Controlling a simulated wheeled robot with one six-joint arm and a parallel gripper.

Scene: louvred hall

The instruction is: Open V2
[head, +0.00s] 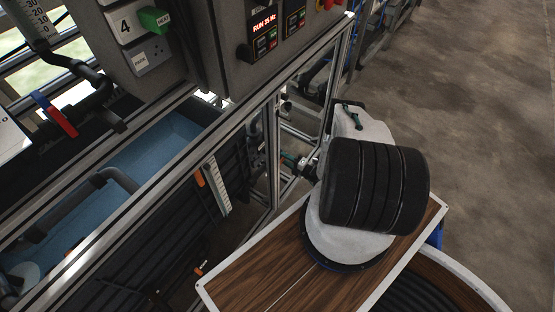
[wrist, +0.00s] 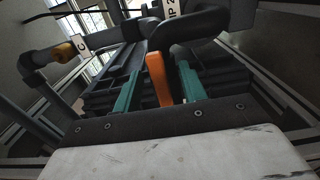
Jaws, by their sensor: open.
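An orange lever handle (wrist: 158,78) stands upright between the two teal fingers of my gripper (wrist: 157,88) in the wrist view. The fingers are apart, with a gap visible on both sides of the lever. Dark grey pipework (wrist: 190,28) lies just beyond it. I see no readable V2 label, so I cannot tell whether this lever is V2. In the head view my gripper (head: 291,161) is small at the rig's frame, partly hidden by my arm. A red and blue lever (head: 58,115) is on dark piping at the upper left.
A control box (head: 208,50) with a red display overhangs the rig. The aluminium frame (head: 130,210) surrounds a blue tank (head: 150,155). A white scale (head: 217,187) hangs on the frame. A tag marked C (wrist: 79,43) is left in the wrist view. Open floor (head: 475,120) lies right.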

